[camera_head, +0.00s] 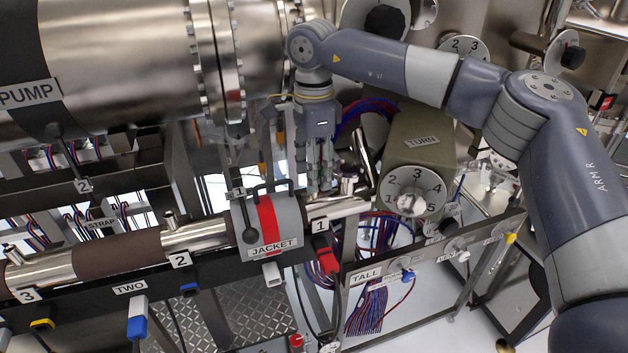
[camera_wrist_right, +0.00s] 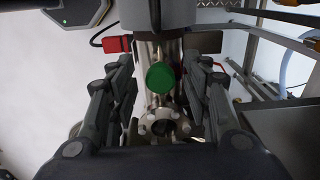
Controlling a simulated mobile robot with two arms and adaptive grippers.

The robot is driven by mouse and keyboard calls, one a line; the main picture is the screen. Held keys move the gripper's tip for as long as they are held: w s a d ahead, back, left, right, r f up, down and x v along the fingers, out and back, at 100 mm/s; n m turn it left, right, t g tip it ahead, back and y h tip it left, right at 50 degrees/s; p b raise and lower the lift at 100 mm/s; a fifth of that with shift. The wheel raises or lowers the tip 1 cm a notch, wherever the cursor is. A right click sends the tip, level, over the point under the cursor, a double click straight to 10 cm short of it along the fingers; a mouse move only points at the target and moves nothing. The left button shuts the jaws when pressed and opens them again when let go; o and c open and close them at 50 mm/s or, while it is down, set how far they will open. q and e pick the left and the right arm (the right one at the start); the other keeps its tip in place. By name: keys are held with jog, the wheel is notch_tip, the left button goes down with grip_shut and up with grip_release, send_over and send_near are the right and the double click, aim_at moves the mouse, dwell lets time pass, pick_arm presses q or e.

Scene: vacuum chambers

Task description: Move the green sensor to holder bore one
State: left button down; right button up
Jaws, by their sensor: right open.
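The green sensor shows as a round green disc (camera_wrist_right: 160,77) in the right wrist view, seen end-on in front of a metal pipe. It lies between the two open fingers of my right gripper (camera_wrist_right: 158,100), with visible space on both sides. A bolted metal flange (camera_wrist_right: 165,127) with a dark opening sits just below it. In the head view my right gripper (camera_head: 320,180) points down over the pipe end by the label 1 (camera_head: 319,226). I cannot make out the green sensor there. Which opening is holder bore one is unclear. My left gripper is not in view.
A grey jacket (camera_head: 270,225) with a red band and black handle clamps the pipe just left of my right gripper. An olive TURN box (camera_head: 420,145) with a numbered dial stands close right. The large PUMP cylinder (camera_head: 120,60) fills the upper left. A red connector (camera_head: 326,257) hangs below.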

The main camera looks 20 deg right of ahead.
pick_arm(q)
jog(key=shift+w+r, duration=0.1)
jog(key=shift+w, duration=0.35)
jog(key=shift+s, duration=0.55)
pick_arm(e)
jog(key=shift+c, duration=0.6)
grip_shut()
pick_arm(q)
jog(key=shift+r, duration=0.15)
pick_arm(e)
jog(key=shift+r, duration=0.15)
